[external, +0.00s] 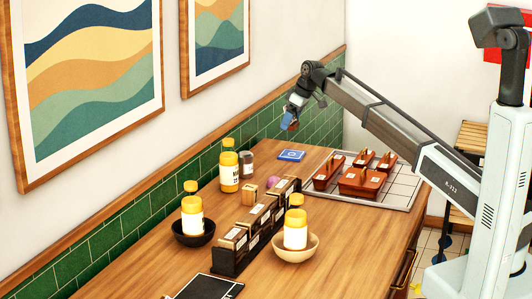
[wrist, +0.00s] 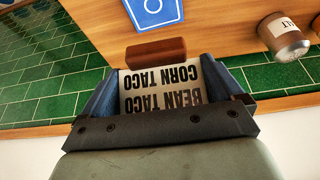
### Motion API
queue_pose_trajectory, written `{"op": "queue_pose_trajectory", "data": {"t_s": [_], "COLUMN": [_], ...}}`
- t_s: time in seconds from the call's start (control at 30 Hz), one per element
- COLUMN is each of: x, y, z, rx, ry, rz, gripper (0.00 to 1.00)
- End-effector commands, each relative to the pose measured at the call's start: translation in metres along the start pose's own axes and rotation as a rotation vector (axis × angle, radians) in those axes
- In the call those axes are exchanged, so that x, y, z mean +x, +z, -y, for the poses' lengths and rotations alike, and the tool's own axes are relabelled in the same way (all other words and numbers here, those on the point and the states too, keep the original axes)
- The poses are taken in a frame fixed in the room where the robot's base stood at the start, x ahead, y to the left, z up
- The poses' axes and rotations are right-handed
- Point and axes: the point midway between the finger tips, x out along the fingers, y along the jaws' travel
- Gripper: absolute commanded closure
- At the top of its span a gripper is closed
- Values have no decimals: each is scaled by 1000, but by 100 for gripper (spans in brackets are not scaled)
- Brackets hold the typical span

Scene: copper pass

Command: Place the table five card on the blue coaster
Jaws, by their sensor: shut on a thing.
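My gripper (external: 291,117) is raised above the far end of the counter. In the wrist view its blue fingers (wrist: 160,85) are shut on a pale card (wrist: 158,92) with a red-brown wooden base (wrist: 155,53). The card reads "BEAN TACO" and "CORN TACO", upside down in this view; no table number can be read. The blue coaster (external: 291,155) lies flat on the counter below the gripper, with nothing on it. It also shows at the top edge of the wrist view (wrist: 153,10), partly cut off, beyond the card's base and apart from it.
A salt shaker (wrist: 285,37) stands right of the coaster in the wrist view. A yellow bottle (external: 229,170) is near the green tiled wall. A tiled tray (external: 402,192) with several red-brown holders lies right of the coaster. A dark card rack (external: 255,228) stands nearer the front.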

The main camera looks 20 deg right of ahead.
Motion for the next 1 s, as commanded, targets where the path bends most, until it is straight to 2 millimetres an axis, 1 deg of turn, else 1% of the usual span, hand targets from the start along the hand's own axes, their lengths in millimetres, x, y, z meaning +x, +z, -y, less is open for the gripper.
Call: {"op": "queue_pose_trajectory", "data": {"t_s": [0.3,0.57,0.7,0.8,1.0], "x": [44,62,79,86,86], "y": [19,27,34,36,36], "z": [1,0,0,0,0], "rx": [0,0,0,0,0], "ry": [-1,-1,-1,0,0], "rz": [2,1,1,0,0], "gripper": [35,35,35,35,35]}}
